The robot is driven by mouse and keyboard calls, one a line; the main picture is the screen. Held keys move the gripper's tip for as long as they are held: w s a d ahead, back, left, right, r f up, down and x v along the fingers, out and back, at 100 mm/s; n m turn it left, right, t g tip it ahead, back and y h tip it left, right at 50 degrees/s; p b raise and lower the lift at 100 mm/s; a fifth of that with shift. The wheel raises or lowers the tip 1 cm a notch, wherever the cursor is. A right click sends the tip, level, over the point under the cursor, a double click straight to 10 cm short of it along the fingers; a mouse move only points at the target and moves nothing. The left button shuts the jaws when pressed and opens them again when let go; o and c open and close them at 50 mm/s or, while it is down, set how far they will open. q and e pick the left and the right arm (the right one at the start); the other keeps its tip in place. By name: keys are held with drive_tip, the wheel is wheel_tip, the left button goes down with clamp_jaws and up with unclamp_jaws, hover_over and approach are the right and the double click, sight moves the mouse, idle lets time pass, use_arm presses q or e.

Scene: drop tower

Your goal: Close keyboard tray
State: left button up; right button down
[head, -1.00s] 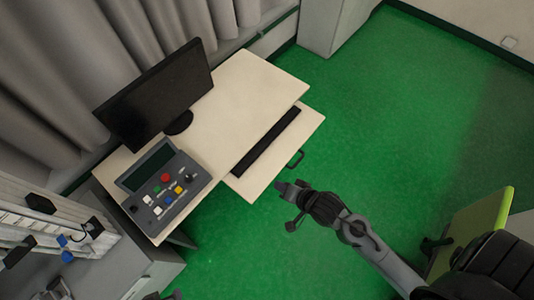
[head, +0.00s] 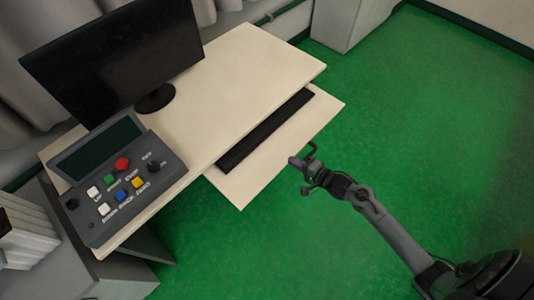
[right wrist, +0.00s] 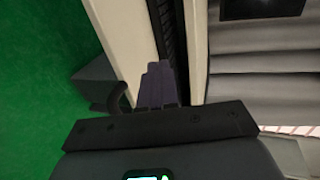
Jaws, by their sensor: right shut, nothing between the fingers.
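The keyboard tray (head: 240,192) is a cream board slid out from under the cream desk top (head: 235,75). A black keyboard (head: 265,132) lies on it along the desk edge. My right gripper (head: 297,162) is shut and empty, just in front of the tray's front edge near the handle. My left gripper is out of view.
A black monitor (head: 115,65) and a grey control box (head: 118,175) with coloured buttons stand on the desk. A grey cabinet (head: 345,22) is at the back. Green floor (head: 430,110) is open to the right of the desk.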

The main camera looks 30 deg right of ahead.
drive_tip(key=w+f+b, duration=0.1)
drive_tip(key=f+b, duration=0.1)
drive_tip(key=b, duration=0.5)
approach(257, 140)
drive_tip(key=shift+w+a+f+t, duration=0.15)
drive_tip(key=shift+w+a+f, duration=0.05)
drive_tip(key=shift+w+f, duration=0.3)
drive_tip(key=shift+w+a+f+t, duration=0.2)
drive_tip(key=shift+w+f, duration=0.25)
drive_tip(key=shift+w, duration=0.15)
drive_tip(key=shift+w+a, duration=0.25)
drive_tip(key=shift+w, duration=0.55)
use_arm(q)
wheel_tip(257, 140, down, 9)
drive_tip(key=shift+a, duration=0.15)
use_arm(e)
drive_tip(key=shift+w+r, duration=0.1)
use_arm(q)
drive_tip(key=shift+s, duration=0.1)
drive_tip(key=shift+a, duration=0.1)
